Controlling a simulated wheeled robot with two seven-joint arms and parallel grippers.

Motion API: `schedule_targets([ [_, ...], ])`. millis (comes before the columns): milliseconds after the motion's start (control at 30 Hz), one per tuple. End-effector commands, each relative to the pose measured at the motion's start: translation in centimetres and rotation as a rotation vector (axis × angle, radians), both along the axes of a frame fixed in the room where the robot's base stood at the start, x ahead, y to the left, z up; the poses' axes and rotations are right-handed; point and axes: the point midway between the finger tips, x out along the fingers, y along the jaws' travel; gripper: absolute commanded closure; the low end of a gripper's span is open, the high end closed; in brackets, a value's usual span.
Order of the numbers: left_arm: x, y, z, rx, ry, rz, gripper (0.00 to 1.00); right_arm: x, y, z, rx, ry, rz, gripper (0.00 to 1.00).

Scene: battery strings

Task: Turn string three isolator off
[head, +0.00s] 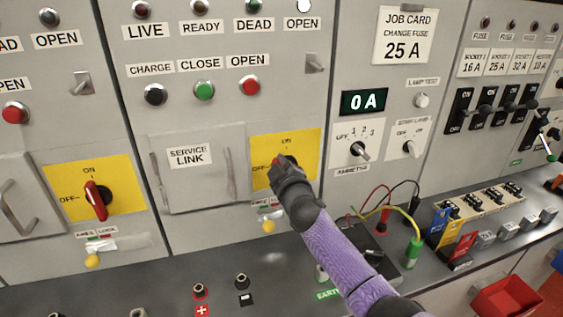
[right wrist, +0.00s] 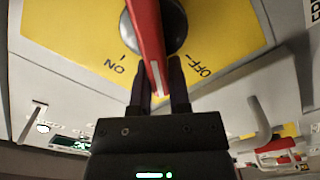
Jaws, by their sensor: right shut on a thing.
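The red isolator handle (head: 277,161) on the right-hand yellow plate (head: 309,148) is mostly hidden by my right gripper (head: 283,166) in the head view. In the right wrist view, my right gripper (right wrist: 160,82) is shut with its fingers on either side of the red handle (right wrist: 146,25). The handle's tip points between the ON and OFF marks on the yellow plate (right wrist: 75,30). No string number is readable beside this isolator. My left gripper is not in view.
Another red isolator handle (head: 96,200) on the left panel points at ON. A service link cover (head: 190,180) is left of the gripped isolator. Test leads, a green plug (head: 414,252) and a fuse rack lie on the right ledge. A red bin (head: 507,298) stands lower right.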

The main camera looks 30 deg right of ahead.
Motion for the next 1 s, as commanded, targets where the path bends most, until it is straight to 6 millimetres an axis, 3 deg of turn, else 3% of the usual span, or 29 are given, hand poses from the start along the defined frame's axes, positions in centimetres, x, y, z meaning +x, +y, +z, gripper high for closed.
schedule_targets([
  [33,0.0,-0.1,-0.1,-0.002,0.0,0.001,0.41,-0.1,-0.1,-1.0,-0.034,0.031,-0.007,1.0],
  [500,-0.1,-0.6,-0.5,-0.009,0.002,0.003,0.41,-0.1,0.2,-2.0,-0.435,0.124,-0.009,1.0],
  [1000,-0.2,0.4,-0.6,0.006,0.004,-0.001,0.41,0.0,0.2,-2.4,-0.645,0.171,-0.011,1.0],
])
